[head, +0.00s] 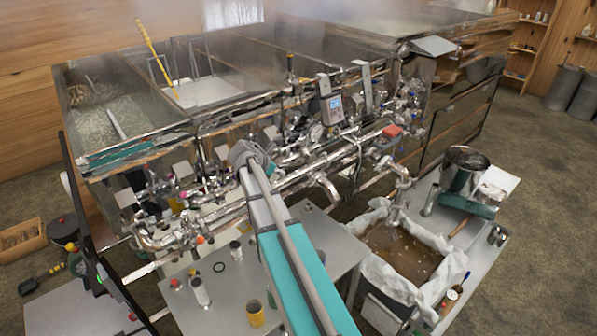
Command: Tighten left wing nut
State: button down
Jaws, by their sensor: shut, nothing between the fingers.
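The wing nuts are too small to tell apart among the fittings along the front of the steel evaporator (265,95). A chrome pipe run (320,165) with valves, gauges and clamps crosses that front. My own teal and grey arm rises from the bottom centre and ends, as far as I can see, in a grey joint in front of the pipes. The fingers of my gripper do not show. The arm hides part of the pipework behind it, so I cannot tell whether anything touches a nut.
A grey bench (215,280) below the pipes holds a yellow cup (255,313), a small jar (200,291) and a dark ring (219,267). A lined tub of brown syrup (402,250) stands to the right, near a steel pot (464,170).

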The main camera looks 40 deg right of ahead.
jog(key=shift+w+a+f, duration=0.1)
jog(key=shift+a, duration=0.1)
jog(key=b, duration=0.7)
send_near(308, 177)
jog(key=a+f+x, duration=0.1)
jog(key=x, duration=0.5)
jog(key=shift+w+d, duration=0.2)
jog(key=shift+d, duration=0.5)
jog(key=shift+d, duration=0.15)
